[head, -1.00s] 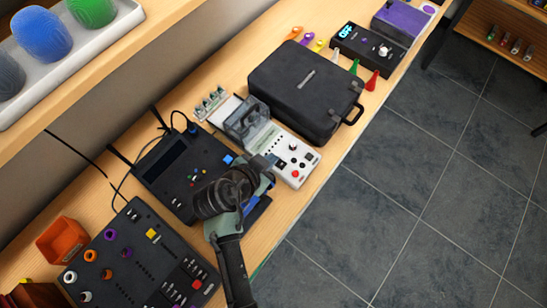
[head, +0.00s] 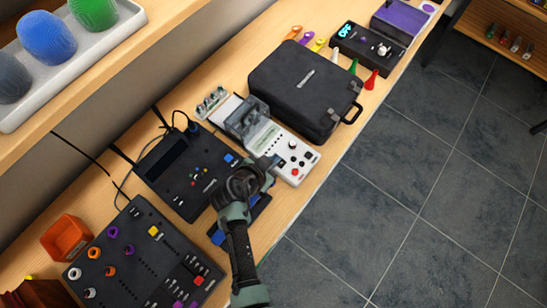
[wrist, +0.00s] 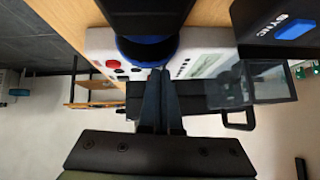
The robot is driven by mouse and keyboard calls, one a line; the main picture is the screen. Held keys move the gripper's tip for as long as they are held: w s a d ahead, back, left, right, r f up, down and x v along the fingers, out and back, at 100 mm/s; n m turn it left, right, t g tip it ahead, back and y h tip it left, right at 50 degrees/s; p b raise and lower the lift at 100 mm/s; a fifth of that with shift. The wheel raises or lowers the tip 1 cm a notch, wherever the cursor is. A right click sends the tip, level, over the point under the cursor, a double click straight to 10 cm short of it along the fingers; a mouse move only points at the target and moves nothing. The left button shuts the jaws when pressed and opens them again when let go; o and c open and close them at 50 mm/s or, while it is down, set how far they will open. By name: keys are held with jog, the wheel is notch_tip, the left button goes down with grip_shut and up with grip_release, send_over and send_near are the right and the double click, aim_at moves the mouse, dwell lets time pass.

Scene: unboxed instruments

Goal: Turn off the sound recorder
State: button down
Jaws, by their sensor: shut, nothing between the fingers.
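A white instrument (head: 285,157) with a small screen, dark knobs, a red button and a clear grey lid stands mid-table. No label naming it the sound recorder is readable. My gripper (head: 274,166) is shut and empty, its tips at the instrument's near left side in the head view. In the wrist view the shut fingers (wrist: 161,78) point at the white panel (wrist: 205,65), with the red button (wrist: 113,64) to their left. Contact cannot be told. My arm hides part of the instrument's near side.
A black antenna unit (head: 180,170) stands left of the white instrument. A black case (head: 300,88) lies beyond it, with a black unit with a cyan display (head: 367,46) farther back. A black mixer-like panel (head: 135,250) lies at lower left. Open floor lies right.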

jog(key=shift+f, duration=0.1)
jog(key=shift+w+a+f+b, duration=0.15)
jog(key=shift+f+b, duration=0.25)
jog(key=shift+b, duration=0.65)
jog(key=shift+s+r, duration=0.2)
jog(key=shift+p, duration=0.3)
jog(key=shift+s+d, duration=0.5)
jog(key=shift+d, duration=0.25)
jog(key=shift+p, duration=0.3)
